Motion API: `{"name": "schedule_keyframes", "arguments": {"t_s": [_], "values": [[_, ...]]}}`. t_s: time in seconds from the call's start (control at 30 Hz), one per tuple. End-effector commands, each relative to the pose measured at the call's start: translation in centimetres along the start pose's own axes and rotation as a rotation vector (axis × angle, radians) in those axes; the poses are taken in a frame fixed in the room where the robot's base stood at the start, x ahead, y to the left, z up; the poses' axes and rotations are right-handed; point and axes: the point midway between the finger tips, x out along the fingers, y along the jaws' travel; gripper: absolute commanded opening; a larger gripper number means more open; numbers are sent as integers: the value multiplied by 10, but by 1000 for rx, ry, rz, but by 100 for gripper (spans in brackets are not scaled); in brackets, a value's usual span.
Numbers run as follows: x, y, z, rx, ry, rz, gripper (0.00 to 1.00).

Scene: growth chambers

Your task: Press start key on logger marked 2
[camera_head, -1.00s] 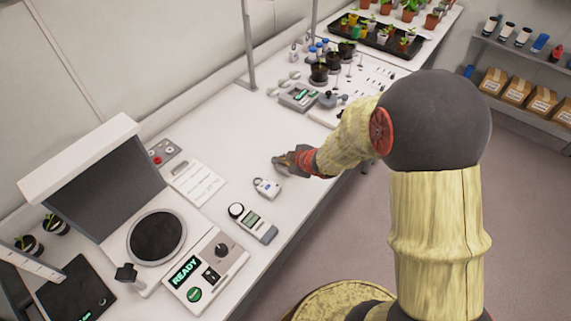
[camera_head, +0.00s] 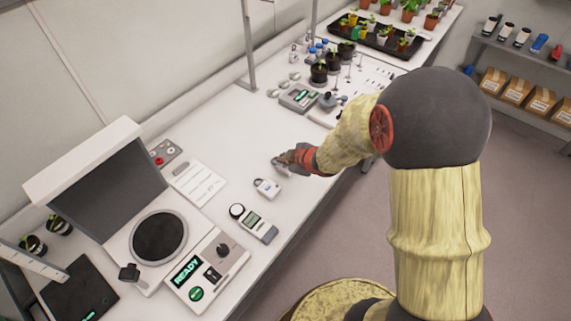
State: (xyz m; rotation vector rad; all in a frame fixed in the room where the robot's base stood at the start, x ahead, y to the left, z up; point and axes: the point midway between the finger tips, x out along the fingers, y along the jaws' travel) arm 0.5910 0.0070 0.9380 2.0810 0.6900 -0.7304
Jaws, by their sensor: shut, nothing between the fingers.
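My gripper (camera_head: 279,163) is shut and empty, low over the white bench, pointing left in the picture. A small pale shape shows at its fingertips, partly hidden by them; I cannot tell whether they touch it. A small white device with a loop on top (camera_head: 267,188), which looks like a logger, lies on the bench just below the gripper in the picture, apart from it. Its marking is too small to read. No number 2 and no start key can be made out.
A handheld meter (camera_head: 254,222) and a console reading READY (camera_head: 207,272) lie nearer. A paper sheet (camera_head: 199,184) and a control box with a red button (camera_head: 166,153) are to the left. Potted seedlings and instruments crowd the far bench. A metal post (camera_head: 247,50) stands behind.

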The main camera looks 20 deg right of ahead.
Motion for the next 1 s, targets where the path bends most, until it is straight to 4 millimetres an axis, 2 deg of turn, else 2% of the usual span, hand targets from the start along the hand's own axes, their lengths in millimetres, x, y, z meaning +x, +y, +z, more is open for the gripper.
{"name": "schedule_keyframes", "arguments": {"t_s": [0.63,1.0], "values": [[-35,25,-25,0,0,0,0],[-35,25,-25,0,0,0,0]]}}
